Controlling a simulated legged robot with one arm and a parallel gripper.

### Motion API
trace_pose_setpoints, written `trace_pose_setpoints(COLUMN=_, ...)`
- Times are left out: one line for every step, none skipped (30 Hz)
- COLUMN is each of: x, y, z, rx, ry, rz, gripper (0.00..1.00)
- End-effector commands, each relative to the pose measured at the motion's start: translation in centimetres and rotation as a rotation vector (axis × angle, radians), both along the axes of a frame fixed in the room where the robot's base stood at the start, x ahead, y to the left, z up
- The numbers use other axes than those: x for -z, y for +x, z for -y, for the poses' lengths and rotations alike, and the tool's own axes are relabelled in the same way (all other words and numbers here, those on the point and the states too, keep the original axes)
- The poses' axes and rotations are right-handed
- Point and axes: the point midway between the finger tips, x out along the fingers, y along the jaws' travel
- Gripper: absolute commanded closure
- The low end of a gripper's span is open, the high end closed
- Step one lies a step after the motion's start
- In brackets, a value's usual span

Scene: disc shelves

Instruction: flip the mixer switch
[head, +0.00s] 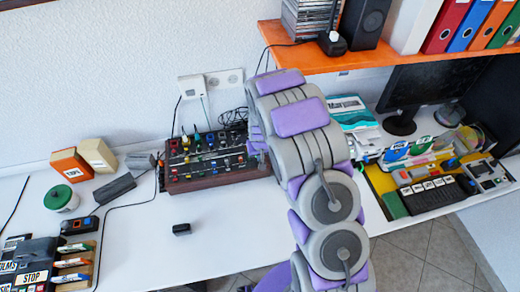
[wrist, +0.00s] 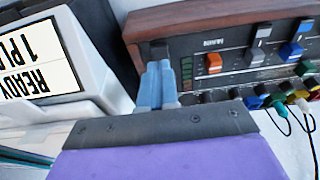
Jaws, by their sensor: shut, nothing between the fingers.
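The mixer (head: 215,183) is a dark panel in a brown wooden case on the white desk, with several coloured knobs and plugs. In the wrist view its wooden case (wrist: 190,22) and panel fill the upper right, with an orange switch or slider cap (wrist: 213,63) and grey and blue ones to its right. My gripper (wrist: 157,72) is shut and empty, its bluish fingertips at the mixer's left end in that view, left of the orange cap. Contact is unclear. In the head view my arm covers the mixer's right end, and the fingers are hard to make out.
A white device with a "READY" label (wrist: 35,65) stands close left of my fingers in the wrist view. Cables (wrist: 300,115) plug into the mixer's front. An orange shelf (head: 385,52) hangs above on the right. The desk front (head: 150,240) is mostly clear.

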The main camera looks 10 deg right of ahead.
Motion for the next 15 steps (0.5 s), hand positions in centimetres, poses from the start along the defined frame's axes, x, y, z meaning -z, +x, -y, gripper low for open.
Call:
trace_pose_setpoints(x=0.76, y=-0.13, z=-0.03, rx=0.0, ry=0.0, rz=-0.001, gripper=1.0)
trace_pose_setpoints(x=1.0, y=-0.18, z=-0.03, rx=0.0, ry=0.0, rz=-0.001, gripper=1.0)
trace_pose_setpoints(x=1.23, y=-0.22, z=-0.02, rx=0.0, ry=0.0, rz=-0.001, gripper=1.0)
trace_pose_setpoints(x=1.35, y=-0.24, z=-0.03, rx=0.0, ry=0.0, rz=-0.001, gripper=1.0)
trace_pose_setpoints(x=1.43, y=-0.25, z=-0.02, rx=0.0, ry=0.0, rz=-0.001, gripper=1.0)
trace_pose_setpoints(x=1.48, y=-0.26, z=-0.02, rx=0.0, ry=0.0, rz=-0.001, gripper=1.0)
trace_pose_setpoints(x=1.49, y=-0.27, z=-0.02, rx=0.0, ry=0.0, rz=-0.001, gripper=1.0)
trace_pose_setpoints(x=1.48, y=-0.26, z=-0.02, rx=0.0, ry=0.0, rz=0.0, gripper=1.0)
trace_pose_setpoints(x=1.47, y=-0.26, z=-0.01, rx=0.0, ry=0.0, rz=-0.001, gripper=1.0)
trace_pose_setpoints(x=1.44, y=-0.25, z=0.0, rx=0.0, ry=0.0, rz=0.0, gripper=1.0)
trace_pose_setpoints(x=1.44, y=-0.25, z=0.01, rx=0.0, ry=0.001, rz=0.0, gripper=1.0)
trace_pose_setpoints(x=1.44, y=-0.25, z=0.02, rx=0.0, ry=0.001, rz=0.0, gripper=1.0)
trace_pose_setpoints(x=1.44, y=-0.25, z=0.02, rx=0.0, ry=0.001, rz=0.0, gripper=1.0)
trace_pose_setpoints(x=1.46, y=-0.26, z=0.01, rx=0.0, ry=0.001, rz=-0.001, gripper=1.0)
trace_pose_setpoints(x=1.51, y=-0.31, z=0.0, rx=0.0, ry=0.001, rz=-0.001, gripper=1.0)
